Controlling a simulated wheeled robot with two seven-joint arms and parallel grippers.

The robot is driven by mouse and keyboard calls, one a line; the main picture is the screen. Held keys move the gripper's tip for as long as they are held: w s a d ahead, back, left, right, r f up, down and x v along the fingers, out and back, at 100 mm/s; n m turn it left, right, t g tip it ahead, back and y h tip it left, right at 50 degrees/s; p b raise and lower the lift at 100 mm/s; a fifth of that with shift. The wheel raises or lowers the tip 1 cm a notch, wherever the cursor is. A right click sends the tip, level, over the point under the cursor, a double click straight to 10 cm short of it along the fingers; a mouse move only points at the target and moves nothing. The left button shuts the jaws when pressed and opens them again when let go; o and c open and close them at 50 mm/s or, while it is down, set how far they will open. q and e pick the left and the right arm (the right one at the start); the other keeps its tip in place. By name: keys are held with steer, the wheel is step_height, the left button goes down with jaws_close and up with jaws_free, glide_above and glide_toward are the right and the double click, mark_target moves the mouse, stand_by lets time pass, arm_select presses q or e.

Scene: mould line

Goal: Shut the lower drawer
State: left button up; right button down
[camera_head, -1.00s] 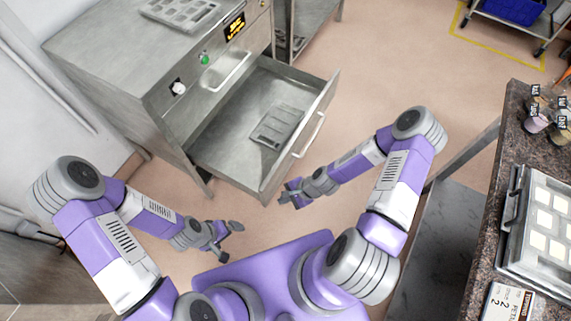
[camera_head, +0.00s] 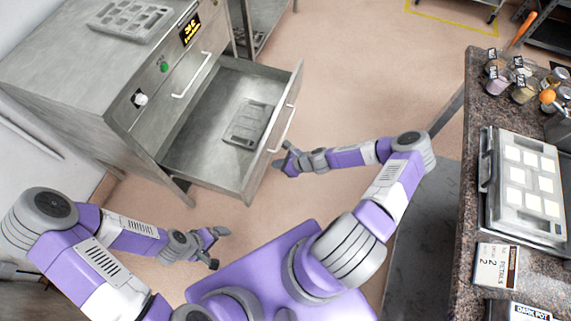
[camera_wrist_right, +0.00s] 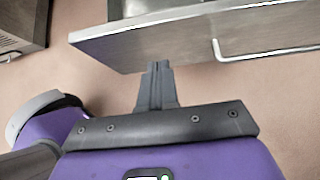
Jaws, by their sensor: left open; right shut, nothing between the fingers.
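The lower drawer (camera_head: 181,150) of the steel cabinet (camera_head: 112,103) is pulled well out, with a grey mould tray (camera_head: 250,122) lying in it. Its front panel and bar handle (camera_head: 283,130) face right in the head view. My right gripper (camera_head: 282,164) is shut and empty, close to the drawer front near the handle's lower end. In the right wrist view the shut fingers (camera_wrist_right: 158,68) point at the drawer front (camera_wrist_right: 190,40), and the handle (camera_wrist_right: 265,53) is to their right; contact cannot be told. My left gripper (camera_head: 219,247) is open and empty, above the floor below the drawer.
The upper drawer with its handle (camera_head: 192,76) is shut. A mould tray (camera_head: 130,18) lies on the cabinet top. A stone counter (camera_head: 474,190) with a mould (camera_head: 526,180) and several jars stands at the right. The floor (camera_head: 370,75) beyond the drawer is clear.

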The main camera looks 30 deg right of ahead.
mark_target(257, 163)
steer(key=w+a, duration=0.1)
steer(key=w+a+f, duration=0.1)
steer(key=w+a+f+b, duration=0.1)
steer(key=w, duration=0.1)
steer(key=shift+a, duration=0.15)
steer(key=shift+w+a+r, duration=0.1)
steer(key=shift+w+a, duration=0.15)
steer(key=shift+a, duration=0.05)
